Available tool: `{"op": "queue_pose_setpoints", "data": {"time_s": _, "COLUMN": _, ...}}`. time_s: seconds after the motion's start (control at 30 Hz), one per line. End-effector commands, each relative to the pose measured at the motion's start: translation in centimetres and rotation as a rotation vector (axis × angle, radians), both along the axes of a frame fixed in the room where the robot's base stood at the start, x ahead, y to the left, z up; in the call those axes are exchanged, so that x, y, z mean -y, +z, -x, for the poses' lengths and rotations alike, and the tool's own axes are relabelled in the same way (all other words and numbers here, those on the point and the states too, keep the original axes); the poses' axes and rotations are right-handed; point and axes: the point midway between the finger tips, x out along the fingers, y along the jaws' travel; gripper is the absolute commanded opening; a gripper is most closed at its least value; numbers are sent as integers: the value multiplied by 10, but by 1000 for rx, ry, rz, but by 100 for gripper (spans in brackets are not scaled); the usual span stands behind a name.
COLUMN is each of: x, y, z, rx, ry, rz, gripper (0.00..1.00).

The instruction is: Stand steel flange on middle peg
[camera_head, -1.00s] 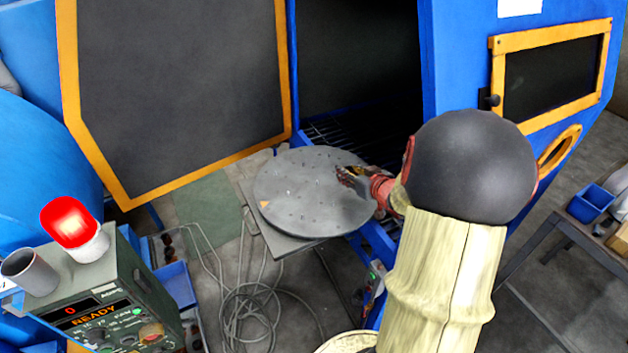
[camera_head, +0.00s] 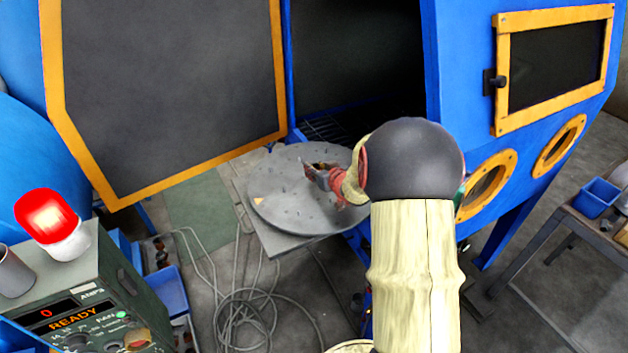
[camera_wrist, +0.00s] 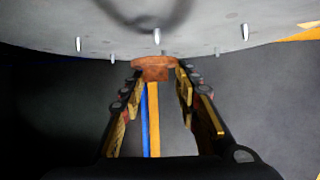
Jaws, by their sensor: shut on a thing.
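The round grey turntable (camera_head: 285,206) has several small pegs and stands in front of the blue cabinet. My gripper (camera_head: 318,172) is over the turntable, right of its centre. In the wrist view the gripper (camera_wrist: 158,78) is shut on a rusty brown flange (camera_wrist: 156,64), held between the fingertips. The turntable's face (camera_wrist: 200,22) spans the top of that view, with a pale peg (camera_wrist: 157,36) just beyond the flange. I cannot tell which peg is the middle one, or whether the flange touches the turntable. In the head view the flange is not clearly made out.
The open cabinet door (camera_head: 165,90) stands behind left. A control box (camera_head: 85,290) with a red lamp (camera_head: 45,215) is at lower left. Cables (camera_head: 245,310) lie on the floor. A side table (camera_head: 590,235) with a blue bin (camera_head: 597,197) is at right.

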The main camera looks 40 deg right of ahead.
Motion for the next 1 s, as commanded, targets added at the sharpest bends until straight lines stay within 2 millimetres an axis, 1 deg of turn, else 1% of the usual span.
{"op": "queue_pose_setpoints", "data": {"time_s": 0.13, "x": -1, "y": -8, "z": -8, "rx": 3, "ry": 1, "rz": 1, "gripper": 0}}
{"op": "queue_pose_setpoints", "data": {"time_s": 0.17, "x": -2, "y": -11, "z": -10, "rx": 2, "ry": 2, "rz": 2, "gripper": 0}}
{"op": "queue_pose_setpoints", "data": {"time_s": 0.3, "x": -2, "y": -34, "z": -9, "rx": 2, "ry": 0, "rz": 1, "gripper": 0}}
{"op": "queue_pose_setpoints", "data": {"time_s": 0.37, "x": -1, "y": -39, "z": -9, "rx": 3, "ry": 0, "rz": 2, "gripper": 0}}
{"op": "queue_pose_setpoints", "data": {"time_s": 0.63, "x": -1, "y": -38, "z": -9, "rx": 4, "ry": 0, "rz": 2, "gripper": 0}}
{"op": "queue_pose_setpoints", "data": {"time_s": 0.77, "x": -1, "y": -42, "z": -9, "rx": 4, "ry": 0, "rz": 2, "gripper": 0}}
{"op": "queue_pose_setpoints", "data": {"time_s": 0.8, "x": -1, "y": -42, "z": -9, "rx": 2, "ry": 0, "rz": 1, "gripper": 33}}
{"op": "queue_pose_setpoints", "data": {"time_s": 1.0, "x": -2, "y": -42, "z": -9, "rx": 2, "ry": 0, "rz": 1, "gripper": 44}}
